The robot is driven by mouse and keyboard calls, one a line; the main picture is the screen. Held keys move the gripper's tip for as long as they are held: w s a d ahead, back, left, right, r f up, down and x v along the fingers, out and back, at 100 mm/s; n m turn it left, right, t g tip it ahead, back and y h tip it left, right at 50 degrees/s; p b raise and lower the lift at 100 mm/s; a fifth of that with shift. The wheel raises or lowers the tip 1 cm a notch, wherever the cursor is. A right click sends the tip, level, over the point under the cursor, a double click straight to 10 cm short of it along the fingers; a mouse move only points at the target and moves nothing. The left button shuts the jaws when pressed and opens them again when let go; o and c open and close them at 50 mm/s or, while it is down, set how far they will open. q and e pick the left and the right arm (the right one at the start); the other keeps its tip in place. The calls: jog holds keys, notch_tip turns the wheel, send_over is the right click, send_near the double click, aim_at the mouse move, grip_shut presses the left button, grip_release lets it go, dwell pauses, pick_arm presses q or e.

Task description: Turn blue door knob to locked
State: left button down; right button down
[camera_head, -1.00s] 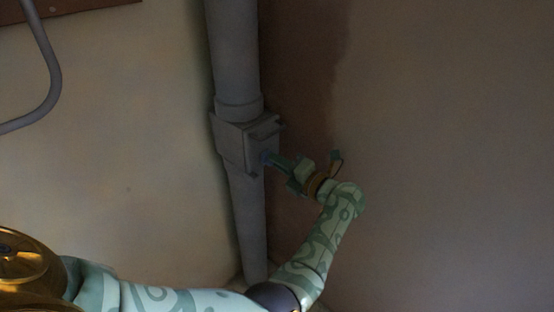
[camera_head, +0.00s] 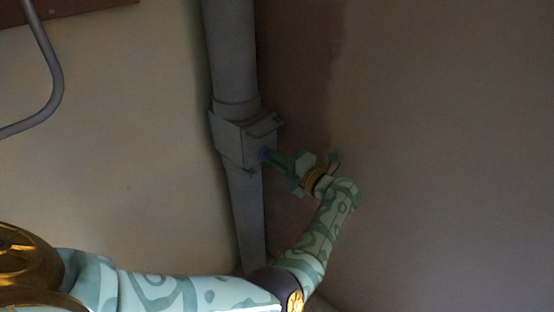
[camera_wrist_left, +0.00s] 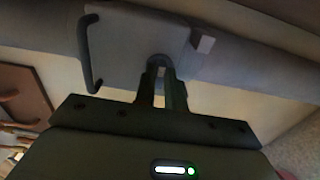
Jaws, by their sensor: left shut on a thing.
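A grey box (camera_head: 229,140) sits on a thick vertical pipe in the corner. The small blue knob (camera_head: 264,154) is on its right-hand face and is mostly covered by my fingers. My left gripper (camera_head: 270,157) reaches in from the right and is shut on the knob. In the left wrist view the two dark fingers (camera_wrist_left: 161,82) close around a rounded knob end (camera_wrist_left: 160,62) at the edge of the box (camera_wrist_left: 135,42); its blue hardly shows there. My right gripper is in neither view.
The grey pipe (camera_head: 231,55) runs above and below the box. A dark bar handle (camera_wrist_left: 88,55) stands out from the box in the left wrist view. A bent grey tube (camera_head: 52,75) is on the left wall. The right wall (camera_head: 450,130) is bare.

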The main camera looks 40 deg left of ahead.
pick_arm(q)
jog(key=shift+f, duration=0.1)
jog(key=c, duration=1.5)
grip_release()
jog(key=shift+o, duration=0.2)
jog(key=shift+d, duration=0.1)
